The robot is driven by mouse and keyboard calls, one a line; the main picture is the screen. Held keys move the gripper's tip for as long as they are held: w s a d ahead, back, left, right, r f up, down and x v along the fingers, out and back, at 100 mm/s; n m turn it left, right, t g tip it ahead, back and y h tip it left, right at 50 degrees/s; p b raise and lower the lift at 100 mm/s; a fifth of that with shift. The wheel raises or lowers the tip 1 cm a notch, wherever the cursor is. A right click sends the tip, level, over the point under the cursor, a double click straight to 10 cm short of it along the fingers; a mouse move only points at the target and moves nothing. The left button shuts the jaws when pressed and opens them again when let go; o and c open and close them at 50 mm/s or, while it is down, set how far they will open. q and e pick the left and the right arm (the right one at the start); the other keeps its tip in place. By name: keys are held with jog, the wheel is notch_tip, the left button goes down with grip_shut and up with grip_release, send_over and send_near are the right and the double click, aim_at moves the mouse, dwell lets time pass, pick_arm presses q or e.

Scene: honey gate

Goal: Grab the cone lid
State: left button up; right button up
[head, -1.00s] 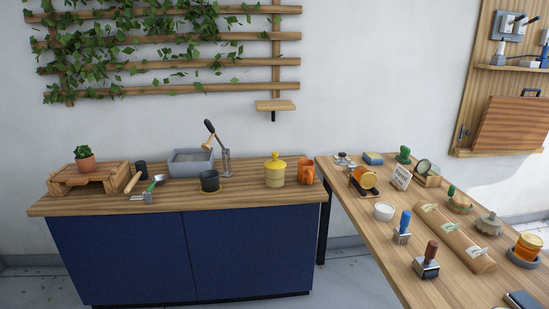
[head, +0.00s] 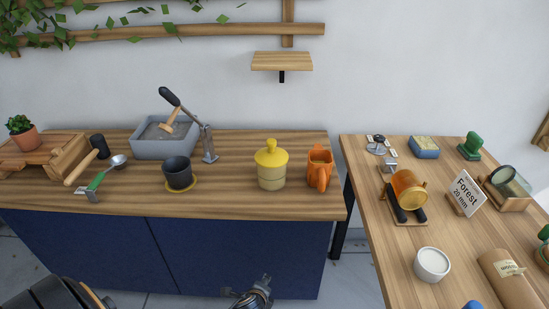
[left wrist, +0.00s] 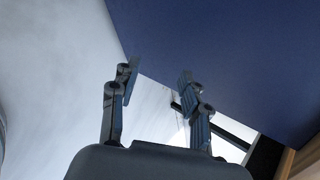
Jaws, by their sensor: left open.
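In the head view, part of my left gripper (head: 252,292) shows at the bottom edge, below the counter top and well short of the lid. My right gripper is not in view.
The counter edge (head: 250,209) lies between my gripper and the jar. A side table (head: 387,237) holds several items.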

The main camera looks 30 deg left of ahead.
pick_arm(q)
jog(key=w+a+r+m+t+y, duration=0.1)
jog(key=w+r+m, duration=0.1)
jog(key=r, duration=0.6)
jog(key=w+a+r+m+t+y, duration=0.1)
jog(key=w+r+m+t, duration=0.1)
jog(key=r, duration=0.6)
jog(key=w+r+m+t+y, duration=0.1)
jog(key=w+r, duration=0.3)
jog(key=r, duration=0.5)
jog(key=shift+w+a+r+m+t+y+b, duration=0.1)
jog(key=shift+a+m+t+y+b, duration=0.3)
jog(key=shift+m, duration=0.3)
jog(key=m+t+y, duration=0.2)
jog(key=m+t, duration=0.1)
jog(key=m, duration=0.2)
send_near(271, 151)
jog(key=shift+m, duration=0.4)
jog(key=x, duration=0.5)
jog(key=shift+w+r, duration=0.15)
jog(key=shift+w, duration=0.05)
jog(key=shift+x, duration=3)
jog(key=shift+s, duration=0.1)
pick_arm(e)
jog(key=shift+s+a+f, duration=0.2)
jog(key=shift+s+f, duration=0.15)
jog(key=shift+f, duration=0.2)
pick_arm(q)
jog(key=shift+c, duration=0.4)
grip_shut()
